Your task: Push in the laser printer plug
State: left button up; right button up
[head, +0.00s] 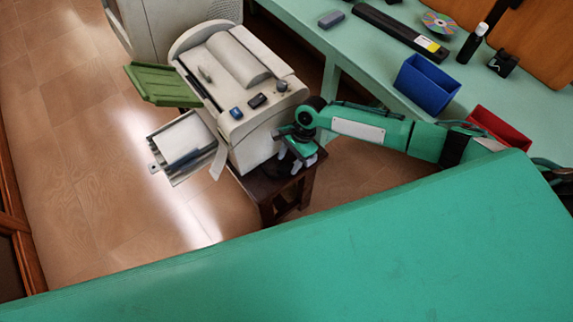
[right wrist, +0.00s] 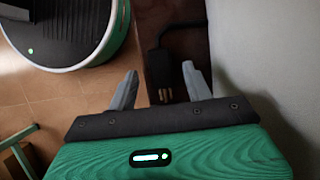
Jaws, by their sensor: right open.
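The cream laser printer (head: 250,120) stands on a dark wooden stand (head: 265,190) in the head view. Its pale side wall (right wrist: 270,60) fills the right of the right wrist view. A black plug (right wrist: 157,64) with brass prongs shows in the right wrist view, its prongs toward my palm and its cord curving off to the upper right. My right gripper (right wrist: 159,69) is open, with the plug between its grey fingers, nearer the right one. In the head view this gripper (head: 298,156) is low beside the printer's right side; the plug cannot be made out there. My left gripper is out of view.
A green tray (head: 160,84) and a paper tray (head: 185,145) stick out from the printer's left. A pale green bench (head: 345,45) behind holds a blue bin (head: 425,84), a red bin (head: 500,128) and a black bar (head: 400,32). Tiled floor (head: 85,170) is clear at left.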

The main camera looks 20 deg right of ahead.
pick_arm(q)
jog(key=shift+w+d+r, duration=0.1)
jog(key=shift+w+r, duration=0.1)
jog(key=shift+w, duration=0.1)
pick_arm(e)
jog(key=shift+x, duration=1.45)
jog(key=shift+c, duration=0.4)
